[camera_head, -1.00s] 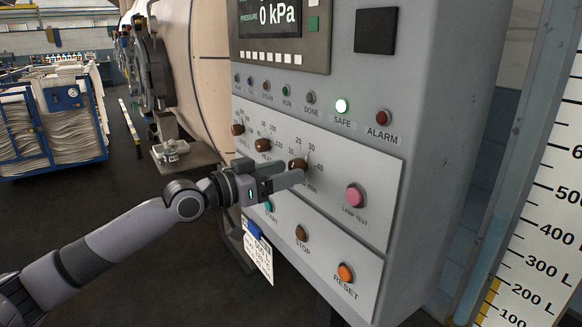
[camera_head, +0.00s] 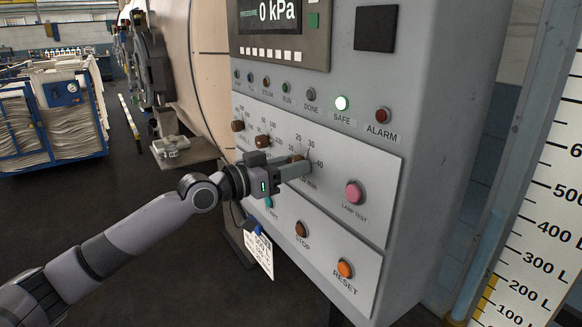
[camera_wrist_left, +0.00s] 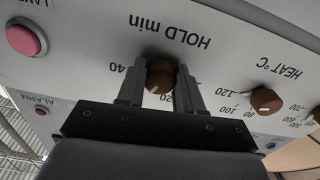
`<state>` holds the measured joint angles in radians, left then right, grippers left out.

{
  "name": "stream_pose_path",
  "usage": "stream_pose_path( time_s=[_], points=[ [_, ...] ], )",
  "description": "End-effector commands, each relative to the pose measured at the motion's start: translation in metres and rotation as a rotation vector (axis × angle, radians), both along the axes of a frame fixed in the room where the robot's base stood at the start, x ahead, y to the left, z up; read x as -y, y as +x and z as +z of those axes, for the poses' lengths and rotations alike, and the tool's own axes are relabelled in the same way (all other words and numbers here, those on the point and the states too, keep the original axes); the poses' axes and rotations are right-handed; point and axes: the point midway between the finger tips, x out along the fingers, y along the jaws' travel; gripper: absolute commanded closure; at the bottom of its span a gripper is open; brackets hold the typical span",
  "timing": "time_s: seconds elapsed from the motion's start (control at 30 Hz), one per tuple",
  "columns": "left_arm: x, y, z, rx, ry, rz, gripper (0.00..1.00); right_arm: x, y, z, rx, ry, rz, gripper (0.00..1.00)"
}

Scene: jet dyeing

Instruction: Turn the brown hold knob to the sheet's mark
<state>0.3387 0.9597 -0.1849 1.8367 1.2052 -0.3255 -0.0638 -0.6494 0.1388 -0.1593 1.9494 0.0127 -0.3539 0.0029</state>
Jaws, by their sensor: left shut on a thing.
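The brown hold knob (camera_wrist_left: 160,75) sits on the panel under the upside-down "HOLD min" label in the left wrist view. My left gripper (camera_wrist_left: 158,82) has one finger on each side of it and is shut on it. A pale mark on the knob points down in that view, toward the scale between 40 and 20; the gripper hides part of the scale. In the head view the left gripper (camera_head: 297,168) covers most of the knob. The white sheet (camera_head: 260,253) hangs below the panel's lower left; its writing is too small to read. My right gripper is not in view.
The brown heat knob (camera_head: 263,142) and level knob (camera_head: 238,126) are to the left. The pink lamp test button (camera_head: 354,193), stop button (camera_head: 302,229) and orange reset button (camera_head: 345,268) are close by. The safe lamp (camera_head: 342,103) is lit.

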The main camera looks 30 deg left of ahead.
Motion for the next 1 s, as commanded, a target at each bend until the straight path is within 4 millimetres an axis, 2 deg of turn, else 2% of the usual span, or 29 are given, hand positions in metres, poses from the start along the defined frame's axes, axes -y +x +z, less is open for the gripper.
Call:
stream_pose_path(
  time_s=[0.43,1.0],
  points=[
    [0.001,0.0,-0.003,-0.05,-0.088,-0.003,0.95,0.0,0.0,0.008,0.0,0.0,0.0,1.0],
    [0.005,-0.002,-0.004,-0.238,-0.532,-0.004,0.95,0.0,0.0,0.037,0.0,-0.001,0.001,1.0]
  ],
)
